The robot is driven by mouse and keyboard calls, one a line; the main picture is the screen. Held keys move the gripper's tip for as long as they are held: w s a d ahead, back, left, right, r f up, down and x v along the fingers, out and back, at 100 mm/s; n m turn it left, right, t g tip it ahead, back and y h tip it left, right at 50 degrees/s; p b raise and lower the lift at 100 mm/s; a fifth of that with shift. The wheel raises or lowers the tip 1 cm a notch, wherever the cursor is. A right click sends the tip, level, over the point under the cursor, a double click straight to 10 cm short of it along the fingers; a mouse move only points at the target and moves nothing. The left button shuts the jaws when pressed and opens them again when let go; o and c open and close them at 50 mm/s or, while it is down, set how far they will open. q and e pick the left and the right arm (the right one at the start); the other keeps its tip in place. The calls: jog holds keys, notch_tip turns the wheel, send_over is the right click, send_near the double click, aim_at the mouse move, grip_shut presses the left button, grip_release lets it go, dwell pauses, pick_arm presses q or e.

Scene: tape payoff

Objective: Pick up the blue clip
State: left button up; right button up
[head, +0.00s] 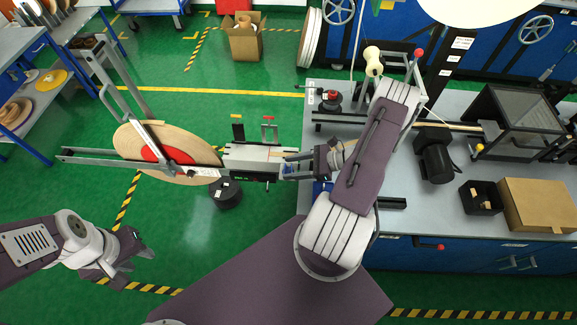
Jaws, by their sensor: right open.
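I cannot make out the blue clip for certain. A small blue piece (322,187) shows on the bench's left part, partly hidden by my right arm; I cannot tell if it is the clip. My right gripper (291,166) points left at the right end of the grey payoff unit (255,153). Its jaws are open, and a bit of blue shows near the fingertips, too small to identify. My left gripper (142,262) is open and empty over the green floor at the lower left, apart from everything.
A large tan tape reel (135,142) with a red centre sits on the payoff frame at left. The grey bench (400,222) carries a black motor (433,155), a black box (481,197) and a cardboard box (540,205). Green floor is clear around my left gripper.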

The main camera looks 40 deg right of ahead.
jog(key=shift+x, duration=0.9)
jog(key=shift+d, duration=0.1)
jog(key=c, duration=0.5)
grip_shut()
jog(key=shift+r, duration=0.1)
